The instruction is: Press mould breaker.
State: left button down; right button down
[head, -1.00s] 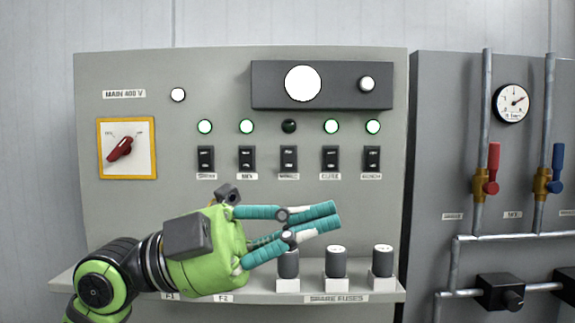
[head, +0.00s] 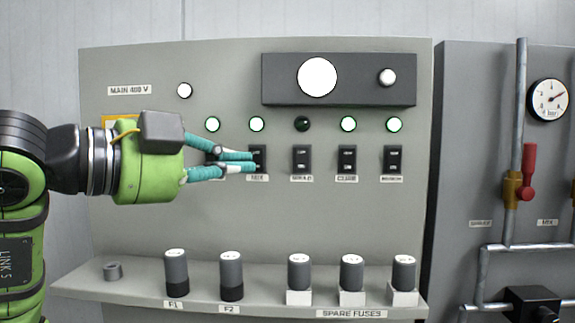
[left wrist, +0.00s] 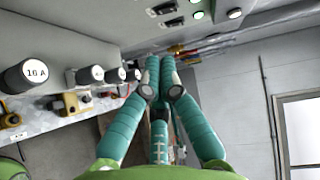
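The mould breaker (head: 302,160) is a black switch in the breaker row on the grey panel, in the head view. Its label is blurred but reads like "MOULD". The lamp (head: 303,124) above it is dark, while the other lamps in that row glow green-white. My left gripper (head: 254,161) has its teal fingers close together, empty, pointing right. Its tips overlap the mix breaker (head: 258,156), left of the mould breaker; contact cannot be told. In the left wrist view the gripper (left wrist: 160,62) also shows its fingertips together. My right gripper is not in view.
A dark box (head: 340,80) with white lamps juts out above the row. Fuses (head: 176,272) stand on the shelf (head: 135,284) below, with spares on white blocks (head: 299,298). Pipes and a red-handled valve (head: 528,170) are at right. The panel right of my fingers is free.

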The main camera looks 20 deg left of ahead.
aim_at(295, 166)
pick_arm(q)
jog(key=p+x, duration=0.2)
jog(key=x, duration=0.2)
jog(key=a+p+x, duration=0.1)
jog(key=x, duration=0.3)
jog(key=w+p+x, duration=0.1)
jog(key=p+x, duration=0.1)
jog(key=x, duration=0.2)
jog(key=shift+a+p, duration=0.25)
jog(key=shift+p, duration=0.05)
jog(key=shift+w+a+f, duration=0.1)
jog(key=shift+w+a, duration=0.2)
jog(key=shift+w, duration=0.25)
jog(key=shift+d, duration=0.1)
